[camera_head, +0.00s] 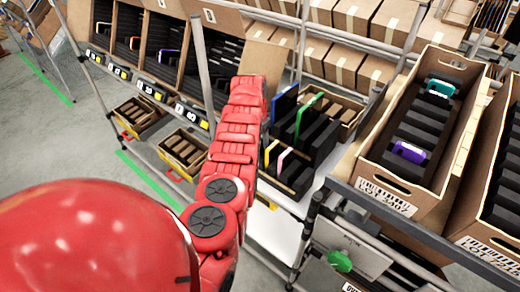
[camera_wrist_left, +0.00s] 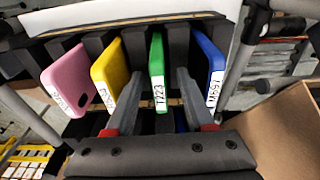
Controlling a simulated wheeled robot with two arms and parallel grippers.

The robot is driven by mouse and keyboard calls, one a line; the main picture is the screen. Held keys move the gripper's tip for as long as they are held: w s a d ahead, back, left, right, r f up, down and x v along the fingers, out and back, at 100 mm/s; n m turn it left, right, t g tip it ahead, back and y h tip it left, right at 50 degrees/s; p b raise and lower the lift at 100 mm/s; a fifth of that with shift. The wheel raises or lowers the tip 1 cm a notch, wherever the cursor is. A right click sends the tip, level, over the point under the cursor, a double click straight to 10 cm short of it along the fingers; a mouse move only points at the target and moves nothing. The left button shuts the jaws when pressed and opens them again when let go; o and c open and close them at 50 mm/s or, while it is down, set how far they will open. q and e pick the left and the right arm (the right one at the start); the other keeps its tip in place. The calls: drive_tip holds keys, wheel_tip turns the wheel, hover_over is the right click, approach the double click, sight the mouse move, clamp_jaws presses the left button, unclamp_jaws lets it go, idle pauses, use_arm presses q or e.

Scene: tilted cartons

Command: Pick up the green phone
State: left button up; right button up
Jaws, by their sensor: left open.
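The green phone (camera_wrist_left: 157,58) stands on edge in a dark slotted rack, with a white label marked T223 facing the left wrist camera. It also shows in the head view (camera_head: 301,116). My left gripper (camera_wrist_left: 159,80) is open, with one finger on each side of the green phone. The left finger lies between the yellow and green phones, and the right finger between the green and blue phones. I see no clear grip, and contact cannot be told. In the head view my red arm hides the gripper. My right gripper is not in view.
A blue phone (camera_wrist_left: 209,62) stands close on the right of the green one. A yellow phone (camera_wrist_left: 110,68) and a pink phone (camera_wrist_left: 68,78) stand to its left. A carton (camera_head: 432,188) with purple and teal phones stands at the right. Metal shelf posts flank the rack.

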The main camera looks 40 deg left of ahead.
use_arm(q)
drive_tip(key=shift+w+f, duration=0.1)
drive_tip(key=shift+f, duration=0.15)
drive_tip(key=shift+r, duration=0.1)
clamp_jaws()
drive_tip(key=shift+r, duration=0.15)
